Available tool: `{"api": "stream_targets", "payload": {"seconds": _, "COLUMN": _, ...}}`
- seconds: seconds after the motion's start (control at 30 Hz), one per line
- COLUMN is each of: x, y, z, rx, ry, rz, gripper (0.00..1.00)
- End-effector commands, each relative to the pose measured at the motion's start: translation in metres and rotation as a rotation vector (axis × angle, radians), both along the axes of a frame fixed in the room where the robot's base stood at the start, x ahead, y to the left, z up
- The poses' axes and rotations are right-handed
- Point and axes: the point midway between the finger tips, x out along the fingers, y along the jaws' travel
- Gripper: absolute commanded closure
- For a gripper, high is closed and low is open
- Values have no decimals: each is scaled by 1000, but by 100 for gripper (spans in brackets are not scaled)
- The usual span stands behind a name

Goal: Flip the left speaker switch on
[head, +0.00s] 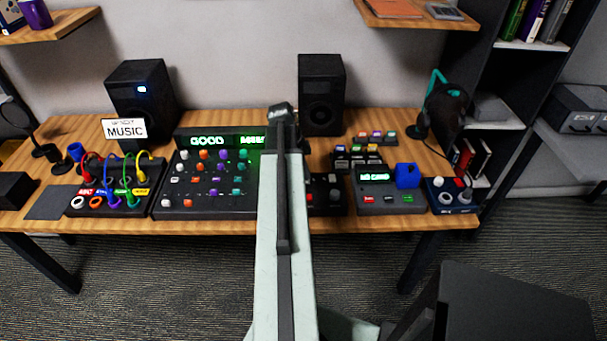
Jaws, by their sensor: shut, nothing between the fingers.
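The left speaker (158,97) is a black box at the back left of the desk, angled a little to the right. A small blue-white light shows on its front. I cannot make out a switch on it. The right speaker (321,88) is a similar black box standing at the back middle, with no light showing. My gripper (282,108) is shut and empty at the end of my raised arm. In the picture it is just left of the right speaker and well to the right of the left speaker. Its fingertips are small and mostly hidden by the arm.
A "MUSIC" sign (124,129) stands before the left speaker. A patch box (103,203) with coloured cables and a mixer (208,203) with a green display fill the desk's front left. A "NO CARD" device (378,197) and headphones (447,105) are at the right. My arm hides the desk's middle.

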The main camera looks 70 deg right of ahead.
Motion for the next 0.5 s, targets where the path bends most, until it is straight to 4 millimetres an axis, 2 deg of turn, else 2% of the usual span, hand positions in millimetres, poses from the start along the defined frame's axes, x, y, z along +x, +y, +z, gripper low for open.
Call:
{"api": "stream_targets", "payload": {"seconds": 0.37, "x": 4, "y": -2, "z": 2, "rx": 1, "ry": -3, "rz": 4, "gripper": 100}}
{"api": "stream_targets", "payload": {"seconds": 0.5, "x": 5, "y": -1, "z": 8, "rx": 2, "ry": -3, "rz": 5, "gripper": 100}}
